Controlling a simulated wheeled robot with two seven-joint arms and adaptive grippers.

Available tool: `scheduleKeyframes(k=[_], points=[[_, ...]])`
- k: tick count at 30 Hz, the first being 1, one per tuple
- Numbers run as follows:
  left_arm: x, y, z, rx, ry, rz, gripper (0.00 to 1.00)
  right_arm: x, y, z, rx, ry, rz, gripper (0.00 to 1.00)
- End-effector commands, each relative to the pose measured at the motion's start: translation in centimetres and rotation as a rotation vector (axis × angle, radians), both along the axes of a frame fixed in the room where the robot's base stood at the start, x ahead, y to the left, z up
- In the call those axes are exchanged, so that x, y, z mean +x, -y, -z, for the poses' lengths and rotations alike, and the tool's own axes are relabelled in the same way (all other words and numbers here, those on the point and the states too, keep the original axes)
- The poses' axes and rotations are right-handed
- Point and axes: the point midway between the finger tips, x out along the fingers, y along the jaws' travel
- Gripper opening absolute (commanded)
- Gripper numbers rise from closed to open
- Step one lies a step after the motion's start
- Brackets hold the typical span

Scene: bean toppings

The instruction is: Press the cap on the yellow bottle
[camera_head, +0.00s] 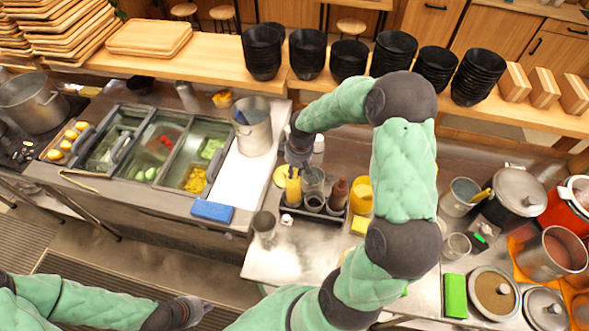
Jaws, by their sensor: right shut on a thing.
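The yellow bottle (293,190) stands upright at the left end of a dark tray (318,219) on the steel counter. My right gripper (297,166) points down at its top and is shut on it; the fingers hide the upper part. I cannot make out a cap under the fingers. A small white piece (286,219), perhaps a cap, is at the tray's front left. My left gripper (204,305) is low at the left, over the floor and away from the counter; its fingers are too small to judge.
Beside the bottle in the tray are a metal cup (313,181) and a brown bottle (339,193). A larger yellow container (360,196) stands to the right. A metal cup (264,227) stands front left. Food bins (160,150) are left; pots (515,190) are right.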

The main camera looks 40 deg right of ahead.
Motion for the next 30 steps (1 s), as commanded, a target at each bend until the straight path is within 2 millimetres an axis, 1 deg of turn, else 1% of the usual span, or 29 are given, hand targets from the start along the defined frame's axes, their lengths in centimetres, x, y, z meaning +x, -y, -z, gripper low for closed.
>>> scheduleKeyframes(k=[6, 13, 14, 15, 16, 17, 23, 24, 26, 27, 30], points=[[0.00, 0.00, 0.48, 0.000, 0.000, 0.000, 0.00, 0.01, 0.00, 0.41, 0.000, 0.000, 0.000, 0.14], [0.00, 0.00, 0.47, 0.000, 0.000, 0.000, 0.00, 0.02, 0.00, 0.37, 0.000, 0.000, 0.000, 0.14], [0.00, -0.01, 0.46, 0.000, 0.000, 0.000, 0.00, 0.02, 0.00, 0.37, 0.000, 0.000, 0.000, 0.29], [0.00, 0.00, 0.46, 0.000, 0.000, 0.000, 0.00, 0.02, 0.00, 0.37, 0.000, 0.000, 0.000, 0.41], [0.00, 0.00, 0.46, 0.000, 0.000, 0.000, 0.00, 0.02, 0.00, 0.37, 0.000, 0.000, 0.000, 0.49], [0.00, 0.00, 0.46, 0.000, 0.000, 0.000, 0.00, 0.02, 0.00, 0.37, 0.000, 0.000, 0.000, 0.51], [-0.01, 0.00, 0.46, 0.000, 0.000, 0.000, 0.00, 0.01, 0.01, 0.37, 0.000, 0.000, 0.000, 0.51], [-0.01, 0.00, 0.47, 0.000, 0.000, 0.000, 0.00, 0.01, 0.01, 0.38, 0.000, 0.000, 0.000, 0.54], [0.00, 0.00, 0.47, 0.000, 0.000, 0.000, 0.00, 0.01, 0.01, 0.38, 0.000, 0.000, 0.000, 0.70], [0.00, 0.01, 0.47, 0.000, 0.000, 0.000, 0.00, 0.01, 0.01, 0.38, 0.000, 0.000, 0.000, 0.75], [-0.01, 0.01, 0.46, 0.000, 0.000, 0.000, 0.00, 0.01, 0.01, 0.38, 0.000, 0.000, 0.000, 0.75]])
